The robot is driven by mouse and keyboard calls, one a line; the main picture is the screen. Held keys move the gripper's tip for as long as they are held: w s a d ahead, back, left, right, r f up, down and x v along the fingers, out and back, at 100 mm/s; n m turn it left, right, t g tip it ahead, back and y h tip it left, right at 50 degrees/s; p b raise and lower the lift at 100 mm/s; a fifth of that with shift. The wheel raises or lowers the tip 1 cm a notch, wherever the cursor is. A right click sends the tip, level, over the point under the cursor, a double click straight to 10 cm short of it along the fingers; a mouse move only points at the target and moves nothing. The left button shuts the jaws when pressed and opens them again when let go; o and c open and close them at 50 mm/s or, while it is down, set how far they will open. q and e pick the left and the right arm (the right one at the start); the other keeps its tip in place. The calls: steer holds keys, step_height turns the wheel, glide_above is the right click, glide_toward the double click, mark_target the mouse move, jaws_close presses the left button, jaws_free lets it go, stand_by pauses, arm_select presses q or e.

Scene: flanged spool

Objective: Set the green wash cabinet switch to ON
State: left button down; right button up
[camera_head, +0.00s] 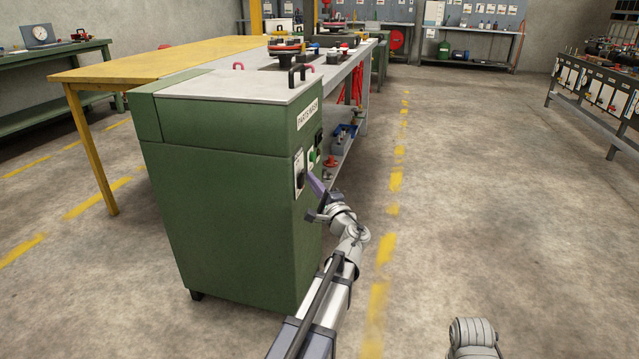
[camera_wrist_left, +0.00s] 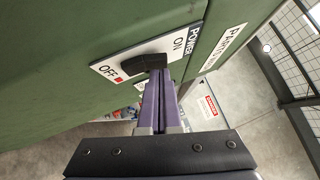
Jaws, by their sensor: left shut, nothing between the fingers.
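The green wash cabinet (camera_head: 225,200) stands left of centre in the head view, with its switch plate (camera_head: 299,165) on the right-hand side face. In the left wrist view, the white switch plate (camera_wrist_left: 110,68) reads POWER, ON and OFF, with a red mark by OFF. The black switch knob (camera_wrist_left: 140,62) has its narrow end toward OFF. My left gripper (camera_head: 312,178) is shut and empty, its purple fingertips (camera_wrist_left: 159,74) right at the knob's thicker end; whether they touch it I cannot tell. Of my right arm only a grey link shows, without its gripper.
The cabinet's grey top (camera_head: 220,88) carries a black handle. A yellow-topped table (camera_head: 150,60) stands behind it, and a long grey bench runs back from it. The floor right of the cabinet is clear.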

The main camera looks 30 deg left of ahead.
steer(key=shift+r, duration=0.1)
arm_select(q)
steer(key=shift+s+a+r+n+g+p, duration=0.1)
steer(key=shift+a+r+n+g+p, duration=0.3)
steer(key=shift+p, duration=0.55)
arm_select(e)
steer(key=shift+r, duration=0.85)
arm_select(q)
steer(key=shift+d+f, duration=0.15)
steer(key=shift+d, duration=0.05)
